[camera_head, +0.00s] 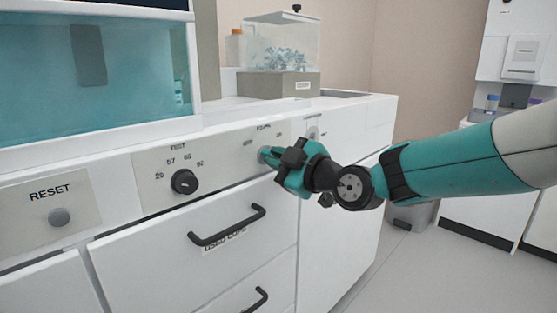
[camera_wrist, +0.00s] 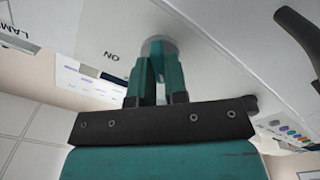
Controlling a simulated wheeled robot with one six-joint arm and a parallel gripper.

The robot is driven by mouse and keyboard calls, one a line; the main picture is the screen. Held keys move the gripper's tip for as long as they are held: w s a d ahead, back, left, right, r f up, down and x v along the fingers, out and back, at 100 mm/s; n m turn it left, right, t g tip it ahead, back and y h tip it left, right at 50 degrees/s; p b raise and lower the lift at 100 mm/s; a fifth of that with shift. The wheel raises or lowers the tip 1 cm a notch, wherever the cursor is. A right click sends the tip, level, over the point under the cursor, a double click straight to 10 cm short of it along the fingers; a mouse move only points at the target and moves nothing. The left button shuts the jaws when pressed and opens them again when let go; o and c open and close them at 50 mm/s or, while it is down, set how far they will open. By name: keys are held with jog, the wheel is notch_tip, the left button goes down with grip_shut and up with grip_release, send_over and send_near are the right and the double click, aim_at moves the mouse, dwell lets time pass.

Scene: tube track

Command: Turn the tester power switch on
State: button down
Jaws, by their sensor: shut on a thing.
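The switch is a round grey knob (camera_wrist: 158,43) on the white front panel, seen in the wrist view with an "ON" label (camera_wrist: 112,57) beside it. My gripper (camera_wrist: 158,62) has its two teal fingers shut on the knob, one on each side. I cannot tell which way the knob is turned.
A black TEST dial (camera_head: 184,181) and a grey RESET button (camera_head: 59,217) sit further left on the front. A black drawer handle (camera_head: 228,225) juts out below. A clear box of tubes (camera_head: 285,55) stands on the counter above. Floor is open at right.

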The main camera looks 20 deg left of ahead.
jog(key=shift+m, duration=0.3)
jog(key=m+p, duration=0.1)
jog(key=m, duration=0.7)
jog(key=shift+a+r+p, duration=0.1)
jog(key=shift+p, duration=0.3)
jog(key=m+p, duration=0.4)
jog(key=m, duration=0.5)
jog(key=shift+s+p, duration=0.15)
jog(key=shift+p, duration=0.25)
jog(key=shift+m, duration=0.3)
jog(key=c, duration=1.1)
grip_release()
jog(key=shift+a, duration=0.1)
jog(key=shift+c, duration=0.2)
